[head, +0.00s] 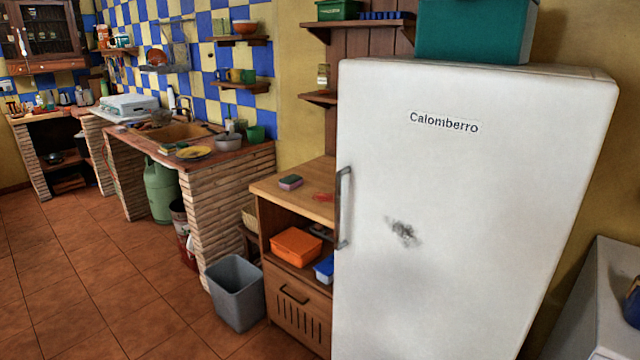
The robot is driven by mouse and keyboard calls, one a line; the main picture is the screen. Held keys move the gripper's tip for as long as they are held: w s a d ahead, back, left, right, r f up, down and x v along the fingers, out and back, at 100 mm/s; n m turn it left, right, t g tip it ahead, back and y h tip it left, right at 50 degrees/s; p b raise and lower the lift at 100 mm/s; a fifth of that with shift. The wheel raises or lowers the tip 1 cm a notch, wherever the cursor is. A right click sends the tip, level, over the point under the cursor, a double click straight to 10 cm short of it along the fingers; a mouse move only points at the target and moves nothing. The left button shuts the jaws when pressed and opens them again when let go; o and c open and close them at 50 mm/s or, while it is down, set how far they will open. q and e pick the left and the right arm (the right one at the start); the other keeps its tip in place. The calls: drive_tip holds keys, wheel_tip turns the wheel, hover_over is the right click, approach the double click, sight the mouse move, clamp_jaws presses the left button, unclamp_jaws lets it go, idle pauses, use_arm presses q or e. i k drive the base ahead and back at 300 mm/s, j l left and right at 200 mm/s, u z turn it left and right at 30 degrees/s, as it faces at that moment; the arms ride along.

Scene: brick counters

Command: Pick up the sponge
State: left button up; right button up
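Neither of my grippers shows in the head view.
The white fridge (450,220) stands close on the right. A grey bin (237,292) stands on the floor before the low cabinet. The tiled floor (80,290) at left is clear.

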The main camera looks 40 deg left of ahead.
sight(292, 181)
drive_tip(key=j+z, duration=0.35)
drive_tip(key=i+j+z, duration=0.1)
drive_tip(key=j+z, duration=0.4)
drive_tip(key=z, duration=0.2)
drive_tip(key=k+j+z, duration=0.1)
drive_tip(key=j, duration=0.35)
drive_tip(key=j+z, duration=0.1)
drive_tip(key=j, duration=0.35)
drive_tip(key=k+j+z, duration=0.1)
drive_tip(key=j, duration=0.35)
drive_tip(key=k+j+z, duration=0.1)
drive_tip(key=j, duration=0.3)
drive_tip(key=k+j+z, duration=0.1)
drive_tip(key=k+j, duration=0.15)
drive_tip(key=j, duration=0.15)
drive_tip(key=k+j+z, duration=0.1)
drive_tip(key=j, duration=0.35)
drive_tip(key=k+j+z, duration=0.1)
drive_tip(key=j, duration=0.25)
drive_tip(key=k, duration=0.1)
